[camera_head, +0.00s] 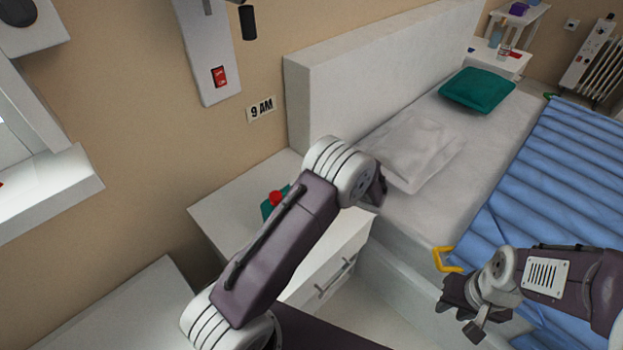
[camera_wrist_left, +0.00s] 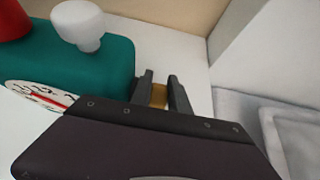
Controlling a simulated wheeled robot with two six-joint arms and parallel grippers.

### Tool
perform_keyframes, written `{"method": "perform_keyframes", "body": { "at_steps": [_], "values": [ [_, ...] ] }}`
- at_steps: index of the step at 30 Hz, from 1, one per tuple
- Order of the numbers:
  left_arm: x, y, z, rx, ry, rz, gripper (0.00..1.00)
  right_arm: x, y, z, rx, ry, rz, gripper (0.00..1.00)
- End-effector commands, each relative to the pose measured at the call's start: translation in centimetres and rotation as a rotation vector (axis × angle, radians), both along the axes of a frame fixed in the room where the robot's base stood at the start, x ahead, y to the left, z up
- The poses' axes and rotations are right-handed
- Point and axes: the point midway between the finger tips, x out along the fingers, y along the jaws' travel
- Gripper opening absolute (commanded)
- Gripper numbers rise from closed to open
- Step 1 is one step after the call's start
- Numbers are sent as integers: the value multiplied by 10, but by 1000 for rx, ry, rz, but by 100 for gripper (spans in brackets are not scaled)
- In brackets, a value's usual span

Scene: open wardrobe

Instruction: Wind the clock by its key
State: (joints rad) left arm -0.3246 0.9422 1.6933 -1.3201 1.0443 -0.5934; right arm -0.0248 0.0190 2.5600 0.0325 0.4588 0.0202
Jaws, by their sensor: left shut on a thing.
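The teal clock (camera_head: 266,208) stands on the white nightstand beside the bed, mostly hidden behind my left arm. In the left wrist view the clock (camera_wrist_left: 105,65) shows a white knob and a red knob on top and part of its dial (camera_wrist_left: 40,97). My left gripper (camera_wrist_left: 163,92) is at the side of the clock, shut on the gold key (camera_wrist_left: 159,95), of which only a small part shows between the fingers. The left fingers are hidden in the head view. My right gripper (camera_head: 462,312) is open and empty by the bed's near side.
The white nightstand (camera_head: 215,212) has drawers with handles. The bed has a white pillow (camera_head: 412,150), a green cushion (camera_head: 477,90) and a blue cover (camera_head: 560,160). A yellow handle-like thing (camera_head: 445,262) is near my right gripper.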

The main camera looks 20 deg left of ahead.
Motion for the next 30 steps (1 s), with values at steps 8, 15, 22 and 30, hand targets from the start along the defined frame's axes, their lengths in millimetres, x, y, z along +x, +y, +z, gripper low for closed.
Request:
{"method": "perform_keyframes", "body": {
  "at_steps": [8, 15, 22, 30],
  "values": [
    [0, 1, -1, -41, 18, 0, 0, 0, 0, 10, 0, 0, 0, 31],
    [0, 1, -1, -43, 18, 1, 0, 0, 0, 10, 0, 0, 0, 31],
    [0, 1, -1, -42, 18, 1, 31, 0, 0, 10, 0, 0, 0, 31],
    [-1, -3, 3, -42, 18, -1, 31, 0, 0, 12, 0, 0, 0, 31]
  ]
}}
